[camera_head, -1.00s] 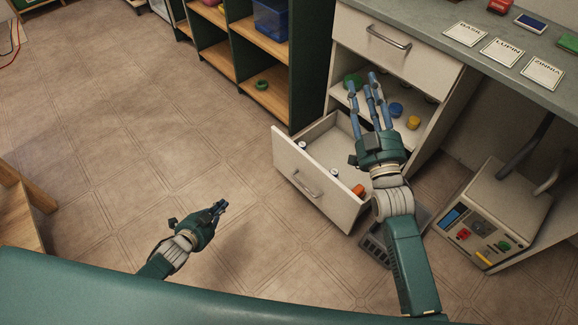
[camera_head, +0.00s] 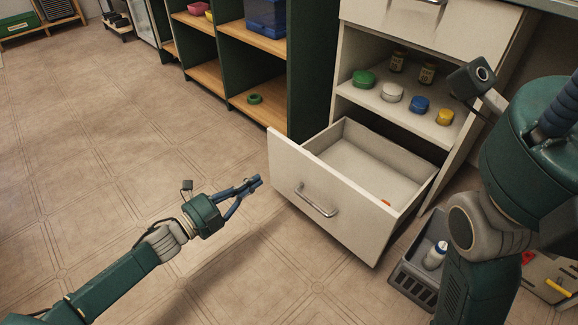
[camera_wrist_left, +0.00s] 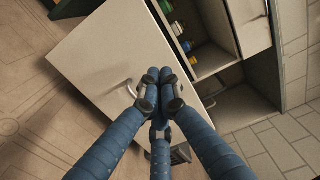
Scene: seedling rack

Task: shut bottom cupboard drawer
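The bottom cupboard drawer is pulled out; its white front panel (camera_head: 330,205) has a metal handle (camera_head: 317,200). Its inside looks mostly bare, with a small orange thing (camera_head: 386,202) just behind the front. My left gripper (camera_head: 257,182) is just left of the drawer front, pointing right, with no visible contact. In the left wrist view its fingers (camera_wrist_left: 160,78) meet at the tips, with nothing seen between them, in front of the drawer front (camera_wrist_left: 100,60). My right gripper (camera_head: 545,125) is at the right edge, cut off by the frame; its fingertips are not seen.
Above the drawer, an open shelf (camera_head: 385,100) holds jars and coloured lids. A closed upper drawer (camera_head: 400,25) is above that. A grey crate (camera_head: 410,285) with a white bottle (camera_head: 436,255) stands right of the drawer. Green shelving (camera_head: 308,65) is at left; floor in front is clear.

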